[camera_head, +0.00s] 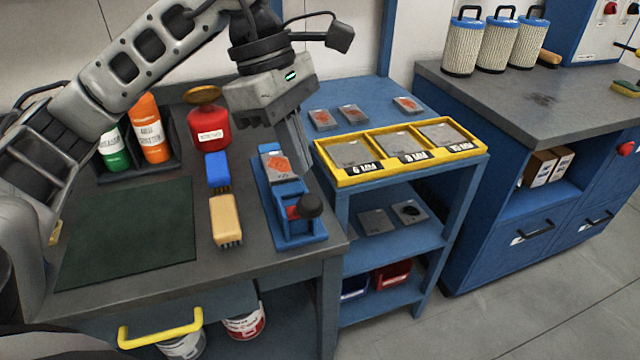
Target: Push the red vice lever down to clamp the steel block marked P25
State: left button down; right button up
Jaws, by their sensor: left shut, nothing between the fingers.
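The blue vice (290,228) stands on the grey bench near its right edge. A steel block (273,164) with an orange patch sits in the far part of the vice; its marking is too small to read. The red lever (293,212) with a black knob (311,205) is at the near end of the vice; its exact angle is hard to tell. My left gripper (303,166) points down just above the vice, beside the block and beyond the knob. Its fingers are shut and empty, and I cannot tell whether they touch anything. My right gripper is out of view.
A blue brush (217,170) and a tan brush (225,220) lie left of the vice. A red can (208,128) and bottles (151,130) stand behind. A yellow tray (332,168) is on the right. The dark green mat (130,235) is clear.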

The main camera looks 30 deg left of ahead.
aim_at(304, 196)
pick_arm(q)
jog(key=shift+w+a+r+y, duration=0.1)
jog(key=shift+a+r+y, duration=0.1)
jog(key=shift+a, duration=0.25)
jog(key=shift+w+a+r+y, duration=0.1)
jog(key=shift+a+r+y, duration=0.1)
jog(key=shift+a, duration=0.25)
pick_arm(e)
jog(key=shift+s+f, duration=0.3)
pick_arm(q)
jog(key=b+x, duration=0.4)
jog(key=x, duration=0.2)
jog(key=shift+d+f, duration=0.2)
jog(key=shift+f, duration=0.3)
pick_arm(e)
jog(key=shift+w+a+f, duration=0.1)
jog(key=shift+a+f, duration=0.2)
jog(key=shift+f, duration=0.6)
